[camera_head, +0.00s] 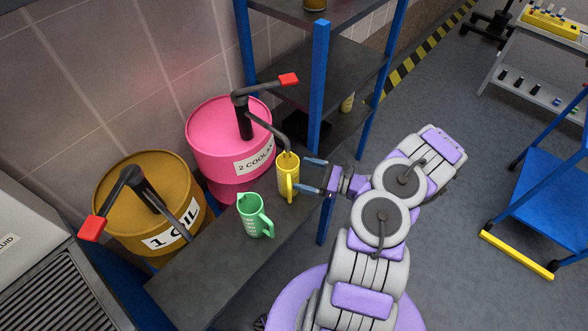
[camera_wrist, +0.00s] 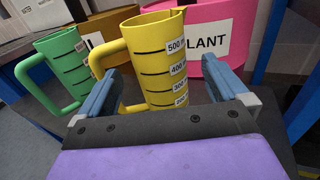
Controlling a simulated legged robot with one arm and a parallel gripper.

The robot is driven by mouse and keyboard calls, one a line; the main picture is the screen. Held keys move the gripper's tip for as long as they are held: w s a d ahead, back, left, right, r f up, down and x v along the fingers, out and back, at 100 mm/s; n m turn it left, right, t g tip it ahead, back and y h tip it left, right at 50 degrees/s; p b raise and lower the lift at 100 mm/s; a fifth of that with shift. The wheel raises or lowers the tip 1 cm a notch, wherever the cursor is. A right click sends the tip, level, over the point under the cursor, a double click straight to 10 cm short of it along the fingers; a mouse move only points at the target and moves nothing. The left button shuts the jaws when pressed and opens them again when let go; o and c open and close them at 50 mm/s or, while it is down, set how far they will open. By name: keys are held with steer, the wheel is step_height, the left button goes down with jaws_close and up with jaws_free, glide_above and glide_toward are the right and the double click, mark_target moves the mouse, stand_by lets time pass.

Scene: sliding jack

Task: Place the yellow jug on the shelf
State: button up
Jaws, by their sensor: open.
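The yellow jug (camera_head: 287,177) stands upright on a dark bench beside a green jug (camera_head: 254,216), under the spout of the pink drum's pump. In the wrist view the yellow jug (camera_wrist: 160,62) is straight ahead, its handle to the left and measuring marks facing me. My gripper (camera_head: 314,176) is open, its blue fingers pointing at the jug from the right. In the wrist view my gripper's fingers (camera_wrist: 160,85) stand on either side of the jug's lower body and handle; whether they touch it I cannot tell. The blue-framed shelf (camera_head: 342,78) stands behind, with dark boards.
The green jug (camera_wrist: 65,70) is close on the left in the wrist view. The pink drum (camera_head: 215,135) and ochre drum (camera_head: 140,195) with pump levers stand behind the bench (camera_head: 205,268). A blue cart (camera_head: 550,195) is at right; the floor between is clear.

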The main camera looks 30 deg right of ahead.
steer(key=p+v, duration=0.1)
steer(key=v, duration=0.5)
steer(key=shift+s, duration=0.2)
steer(key=shift+d, duration=0.15)
